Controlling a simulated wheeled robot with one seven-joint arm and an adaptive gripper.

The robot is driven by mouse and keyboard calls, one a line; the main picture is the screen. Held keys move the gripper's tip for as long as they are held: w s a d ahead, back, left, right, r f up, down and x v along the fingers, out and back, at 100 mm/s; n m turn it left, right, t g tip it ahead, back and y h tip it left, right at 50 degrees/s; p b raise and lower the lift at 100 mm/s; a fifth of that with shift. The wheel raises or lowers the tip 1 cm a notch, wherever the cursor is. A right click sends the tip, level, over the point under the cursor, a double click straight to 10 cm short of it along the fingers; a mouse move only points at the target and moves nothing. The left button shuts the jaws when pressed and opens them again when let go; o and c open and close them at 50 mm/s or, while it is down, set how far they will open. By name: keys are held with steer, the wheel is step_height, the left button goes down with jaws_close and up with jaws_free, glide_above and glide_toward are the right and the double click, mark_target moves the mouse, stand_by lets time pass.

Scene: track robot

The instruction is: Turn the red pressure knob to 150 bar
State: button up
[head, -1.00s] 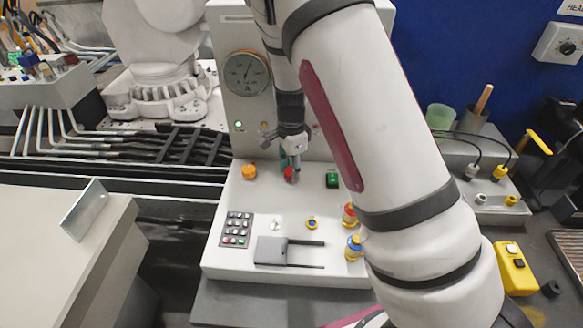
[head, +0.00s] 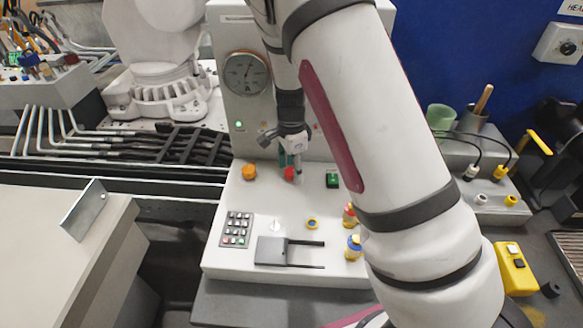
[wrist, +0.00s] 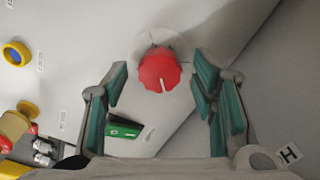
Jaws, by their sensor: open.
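The red pressure knob (head: 289,174) sits on the white sloping console (head: 254,196), partly covered by my gripper (head: 291,166) in the head view. In the wrist view the red knob (wrist: 159,70) has a ribbed edge and a short white mark pointing toward the bottom of the picture. My gripper (wrist: 160,84) is open, its teal-padded fingers on either side of the knob with gaps, not touching it. The round gauge (head: 246,73) on the upright panel has a dark needle; its reading is too small to tell.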

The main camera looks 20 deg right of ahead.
mark_target(291, 170)
step_height(291, 170, up, 12)
stand_by(0.4)
steer(key=shift+f, duration=0.1)
steer(key=s+r+n+t+y, duration=0.25)
steer(key=s+r+n, duration=0.65)
steer(key=s+r, duration=0.55)
steer(key=s+r+n+t+h, duration=0.2)
steer(key=s+n, duration=0.6)
steer(key=s, duration=0.4)
steer(key=shift+s+r+t, duration=0.35)
steer(key=shift+r+t, duration=0.2)
steer(key=shift+r, duration=0.45)
steer(key=shift+h, duration=0.25)
stand_by(0.6)
